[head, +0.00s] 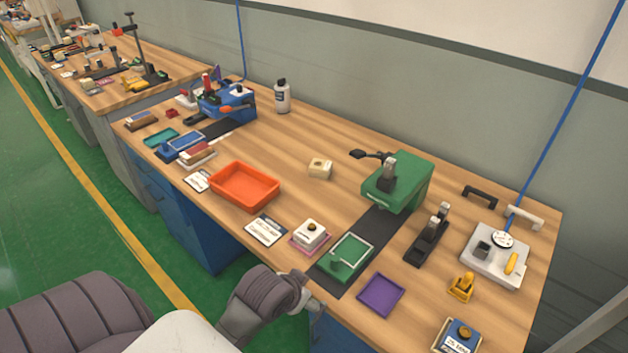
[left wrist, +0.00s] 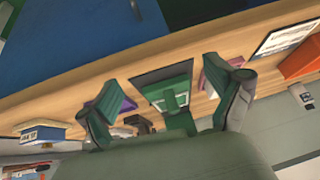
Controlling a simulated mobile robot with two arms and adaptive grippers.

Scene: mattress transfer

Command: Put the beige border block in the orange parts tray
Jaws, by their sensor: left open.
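The beige border block (head: 320,168) sits on the wooden bench, right of the orange parts tray and left of the green press. The orange parts tray (head: 245,187) looks empty and lies near the bench's front edge; part of it also shows at the right edge of the left wrist view (left wrist: 300,60). My left gripper (head: 312,303) is low at the bench's front edge, apart from the block and the tray. In the left wrist view its two fingers (left wrist: 160,75) are spread with nothing held between them. The block cannot be made out there. My right gripper is not in view.
A green press (head: 398,182) stands right of the block. A white block on a pink tray (head: 309,237), a green frame (head: 347,257) and a purple tray (head: 380,295) line the front. A label card (head: 266,230) lies beside the orange tray. Bare wood surrounds the block.

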